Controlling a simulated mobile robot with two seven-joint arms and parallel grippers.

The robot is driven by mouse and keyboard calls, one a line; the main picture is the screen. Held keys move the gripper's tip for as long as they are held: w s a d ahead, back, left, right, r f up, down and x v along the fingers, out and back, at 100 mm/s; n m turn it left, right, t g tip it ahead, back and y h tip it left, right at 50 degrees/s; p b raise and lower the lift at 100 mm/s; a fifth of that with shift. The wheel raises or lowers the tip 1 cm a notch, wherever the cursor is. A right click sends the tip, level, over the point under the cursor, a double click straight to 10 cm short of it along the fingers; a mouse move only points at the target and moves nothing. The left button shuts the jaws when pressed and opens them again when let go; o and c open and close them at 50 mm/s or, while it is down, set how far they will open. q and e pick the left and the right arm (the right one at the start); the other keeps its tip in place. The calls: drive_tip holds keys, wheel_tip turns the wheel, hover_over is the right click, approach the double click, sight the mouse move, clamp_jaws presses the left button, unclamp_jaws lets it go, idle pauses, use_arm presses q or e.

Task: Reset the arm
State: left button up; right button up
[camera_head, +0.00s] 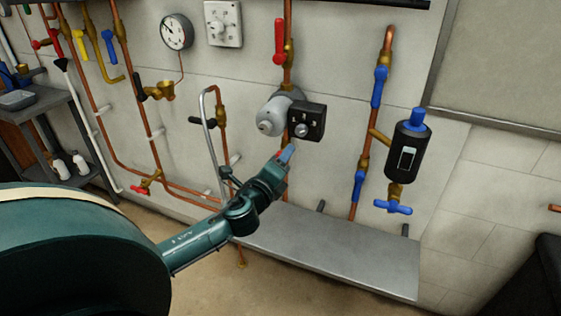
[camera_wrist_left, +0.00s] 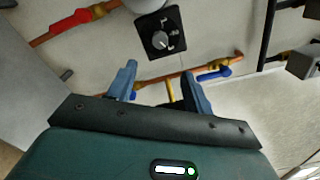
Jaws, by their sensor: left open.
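My left arm reaches in from the left in the head view, over the grey shelf. My left gripper (camera_head: 287,155) is just below and left of a black control box with a round knob (camera_head: 305,122). In the left wrist view its two blue fingers stand apart with nothing between them (camera_wrist_left: 158,85). The black box (camera_wrist_left: 160,33) shows beyond the fingertips, apart from them. My right gripper is not in view.
A grey pump (camera_head: 270,118) sits beside the box on copper pipes. A black filter (camera_head: 407,150) hangs at right. A metal shelf (camera_head: 340,262) juts out below. A gauge (camera_head: 175,32) and coloured valves cover the wall.

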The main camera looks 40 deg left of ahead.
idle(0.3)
use_arm(q)
drive_tip(key=s+d+f+n+g+h, duration=0.6)
drive_tip(key=s+d+f+n+h, duration=0.1)
drive_tip(key=s+d+f+n, duration=1.1)
drive_tip(key=s+d+f, duration=0.2)
drive_tip(key=s+d, duration=0.2)
drive_tip(key=shift+s+d+f+g+h+p, duration=0.2)
drive_tip(key=shift+d+f+g+h+p, duration=0.15)
drive_tip(key=shift+d+g+h+p, duration=0.05)
